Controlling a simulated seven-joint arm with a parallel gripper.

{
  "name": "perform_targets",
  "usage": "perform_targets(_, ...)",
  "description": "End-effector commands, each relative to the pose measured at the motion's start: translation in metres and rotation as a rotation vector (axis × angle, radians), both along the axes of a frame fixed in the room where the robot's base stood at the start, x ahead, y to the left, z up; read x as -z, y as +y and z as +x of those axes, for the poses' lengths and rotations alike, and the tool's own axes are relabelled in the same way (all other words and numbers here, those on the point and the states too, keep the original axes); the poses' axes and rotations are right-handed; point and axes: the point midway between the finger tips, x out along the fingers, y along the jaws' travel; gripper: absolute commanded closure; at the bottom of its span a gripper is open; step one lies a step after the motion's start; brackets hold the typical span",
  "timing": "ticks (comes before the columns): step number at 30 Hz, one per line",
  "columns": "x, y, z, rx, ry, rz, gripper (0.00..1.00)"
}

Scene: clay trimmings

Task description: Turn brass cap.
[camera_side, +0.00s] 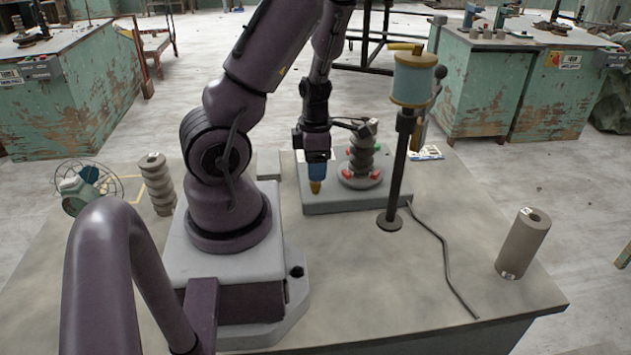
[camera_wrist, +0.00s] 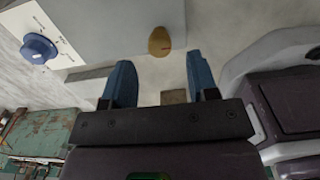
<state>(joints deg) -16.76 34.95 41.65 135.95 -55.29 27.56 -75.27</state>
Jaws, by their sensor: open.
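In the side view a brass-coloured piece (camera_side: 315,188), which looks like the same cap, shows just below my blue fingertips, at the front of the grey base. My gripper (camera_side: 317,176) points down there. In the wrist view my gripper (camera_wrist: 160,68) has its two blue fingers spread wide with nothing between them. The cap lies just beyond the tips, between their lines; I cannot tell the exact gap.
A grey base (camera_side: 350,203) carries a stacked clay form (camera_side: 361,155). A post with a blue-and-brass canister (camera_side: 412,80) stands to its right. A clay cylinder (camera_side: 523,243) stands far right and a ridged one (camera_side: 157,184) at left. A blue dial knob (camera_wrist: 39,48) shows in the wrist view.

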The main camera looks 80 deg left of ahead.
Motion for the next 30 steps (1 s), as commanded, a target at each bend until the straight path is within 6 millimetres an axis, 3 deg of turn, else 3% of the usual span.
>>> perform_targets(3, 0.020, 0.001, -0.001, -0.003, 0.003, -0.001, 0.46)
perform_targets(9, 0.042, 0.000, 0.000, 0.000, 0.000, 0.000, 0.46)
perform_targets(21, 0.049, 0.000, 0.001, 0.003, -0.001, 0.001, 0.46)
perform_targets(28, 0.049, 0.000, 0.001, 0.003, -0.001, 0.001, 0.96)
perform_targets(30, 0.049, 0.000, 0.001, 0.003, -0.001, 0.001, 0.96)
